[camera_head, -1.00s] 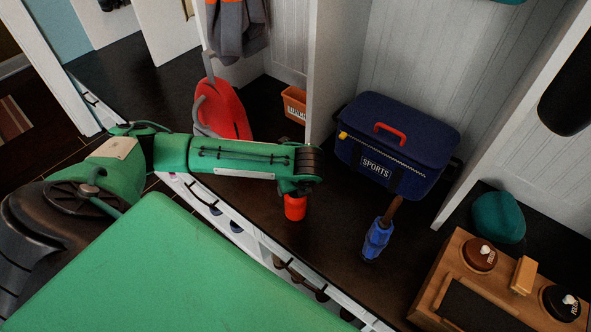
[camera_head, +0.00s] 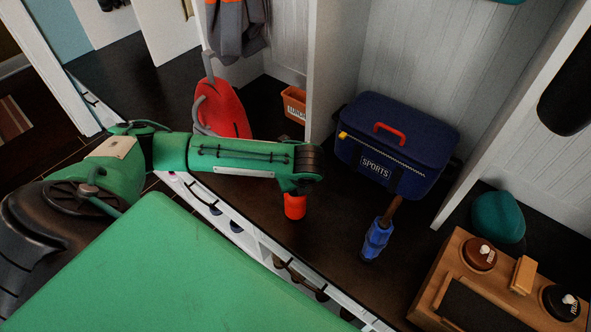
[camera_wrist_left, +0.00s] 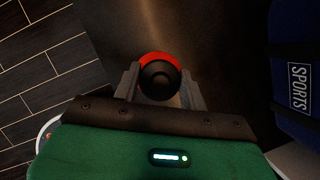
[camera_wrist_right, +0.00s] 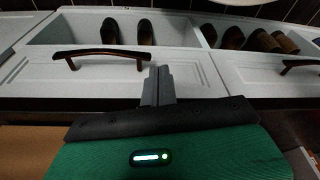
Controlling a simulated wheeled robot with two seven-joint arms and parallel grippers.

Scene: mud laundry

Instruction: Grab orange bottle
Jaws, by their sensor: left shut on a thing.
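The orange bottle (camera_head: 295,207) stands on the dark bench top under my left wrist in the head view. In the left wrist view the bottle's orange rim (camera_wrist_left: 160,57) shows around its black cap, from above. My left gripper (camera_wrist_left: 160,82) has one finger on each side of the bottle and is shut on it. In the head view the left fingers and the bottle's top are hidden by the wrist. My right gripper (camera_wrist_right: 158,80) shows only in the right wrist view, its fingers together with nothing between them, in front of white drawers.
A red bag (camera_head: 222,108) and an orange bin (camera_head: 295,104) are behind my left arm. A wooden box (camera_head: 455,262) sits at the right. White drawers (camera_wrist_right: 100,75) face my right gripper.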

